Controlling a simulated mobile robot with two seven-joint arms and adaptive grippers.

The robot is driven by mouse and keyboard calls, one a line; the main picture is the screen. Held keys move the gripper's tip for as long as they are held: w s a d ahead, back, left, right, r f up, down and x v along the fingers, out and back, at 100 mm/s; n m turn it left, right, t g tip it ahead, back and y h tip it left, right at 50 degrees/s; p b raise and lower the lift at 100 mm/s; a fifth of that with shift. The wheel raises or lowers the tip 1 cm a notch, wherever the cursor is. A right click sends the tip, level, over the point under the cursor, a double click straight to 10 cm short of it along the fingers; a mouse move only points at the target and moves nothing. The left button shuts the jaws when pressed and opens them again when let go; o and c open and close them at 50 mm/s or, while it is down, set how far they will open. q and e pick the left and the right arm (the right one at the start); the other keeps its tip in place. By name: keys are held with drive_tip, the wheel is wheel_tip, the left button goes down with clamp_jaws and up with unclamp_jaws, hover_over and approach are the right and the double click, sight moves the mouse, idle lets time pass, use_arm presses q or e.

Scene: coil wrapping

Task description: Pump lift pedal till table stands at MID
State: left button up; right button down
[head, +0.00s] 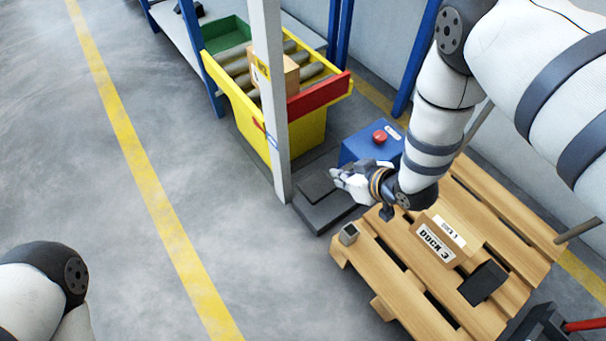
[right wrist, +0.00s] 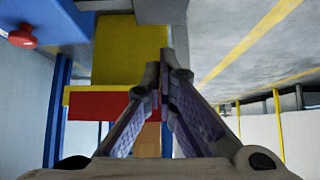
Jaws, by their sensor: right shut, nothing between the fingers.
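The lift table (head: 240,108) is a yellow box with grey rollers on top and a red end bar (head: 318,96). A pale upright post (head: 268,100) stands at its front, with a small yellow label (head: 264,70) too small to read. A dark pedal block (head: 322,214) lies on the floor by the post's foot. My right gripper (head: 338,178) is shut and empty, beside or above the pedal; I cannot tell whether it touches. Its closed fingers also show in the right wrist view (right wrist: 165,62). My left gripper is out of view.
A blue box with a red button (head: 379,137) stands close behind my right gripper. A wooden pallet (head: 460,200) with a carton labelled DUCK 3 (head: 437,241) lies right. A carton (head: 284,72) sits on the rollers. The floor left of the yellow line (head: 150,190) is clear.

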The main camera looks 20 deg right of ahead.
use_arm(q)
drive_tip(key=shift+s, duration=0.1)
use_arm(e)
drive_tip(key=shift+w+r, duration=0.15)
drive_tip(key=shift+w, duration=0.2)
drive_tip(key=b, duration=0.5)
hover_over(319, 186)
wheel_tip(319, 186, down, 8)
wheel_tip(319, 186, down, 2)
drive_tip(key=shift+f+b, duration=0.25)
drive_tip(key=shift+b, duration=0.5)
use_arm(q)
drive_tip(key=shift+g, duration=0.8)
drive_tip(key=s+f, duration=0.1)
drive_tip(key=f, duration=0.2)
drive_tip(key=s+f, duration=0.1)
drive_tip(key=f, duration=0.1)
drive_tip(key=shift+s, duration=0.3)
use_arm(e)
drive_tip(key=shift+f, duration=0.35)
